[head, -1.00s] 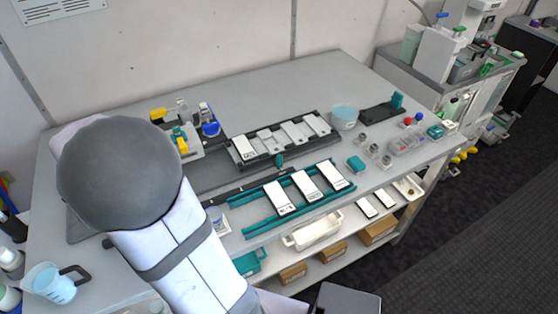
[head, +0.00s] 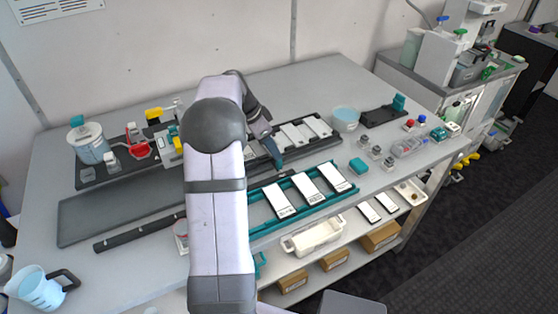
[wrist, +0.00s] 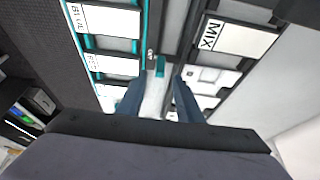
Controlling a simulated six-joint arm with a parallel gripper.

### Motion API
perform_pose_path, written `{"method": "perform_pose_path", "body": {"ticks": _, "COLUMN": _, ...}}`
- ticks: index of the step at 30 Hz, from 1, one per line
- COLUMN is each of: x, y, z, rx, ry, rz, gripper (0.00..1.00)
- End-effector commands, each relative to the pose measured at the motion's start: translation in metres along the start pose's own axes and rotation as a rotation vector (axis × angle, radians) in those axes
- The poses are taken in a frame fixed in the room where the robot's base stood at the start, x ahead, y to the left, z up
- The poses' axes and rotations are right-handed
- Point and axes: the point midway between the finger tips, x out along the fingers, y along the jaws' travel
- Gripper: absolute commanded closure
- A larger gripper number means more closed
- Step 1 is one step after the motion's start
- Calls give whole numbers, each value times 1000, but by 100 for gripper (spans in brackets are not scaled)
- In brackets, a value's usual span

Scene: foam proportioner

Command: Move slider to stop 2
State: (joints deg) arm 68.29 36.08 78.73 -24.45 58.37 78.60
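The slider's small teal knob (wrist: 160,66) shows in the wrist view just past and between my fingertips, on a dark rail. In the head view the slider is hidden by my gripper or too small to tell apart from it. My gripper (head: 278,163) points down over the rail's right part. In the wrist view my gripper (wrist: 160,80) has its two blue fingers apart, with a pale strip visible between them. I cannot tell whether the fingers touch the knob. The stop marks are not readable.
The teal rack (head: 330,201) holds several white cards close in front. The black rack (head: 336,137) stands close behind, with a card marked MIX (wrist: 238,37). A tub of blue liquid (head: 345,118) stands right of it. A jug (head: 40,287) stands at the front left.

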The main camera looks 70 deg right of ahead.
Motion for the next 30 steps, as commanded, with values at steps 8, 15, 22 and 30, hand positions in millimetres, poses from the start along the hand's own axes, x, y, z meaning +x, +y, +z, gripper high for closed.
{"method": "perform_pose_path", "body": {"ticks": 8, "x": 27, "y": 1, "z": 0, "rx": -3, "ry": -2, "rz": 4, "gripper": 67}}
{"method": "perform_pose_path", "body": {"ticks": 15, "x": 56, "y": 1, "z": 0, "rx": -3, "ry": -2, "rz": 3, "gripper": 67}}
{"method": "perform_pose_path", "body": {"ticks": 22, "x": 69, "y": 0, "z": 1, "rx": -3, "ry": -2, "rz": -1, "gripper": 67}}
{"method": "perform_pose_path", "body": {"ticks": 30, "x": 70, "y": 0, "z": 1, "rx": -3, "ry": -1, "rz": -1, "gripper": 70}}
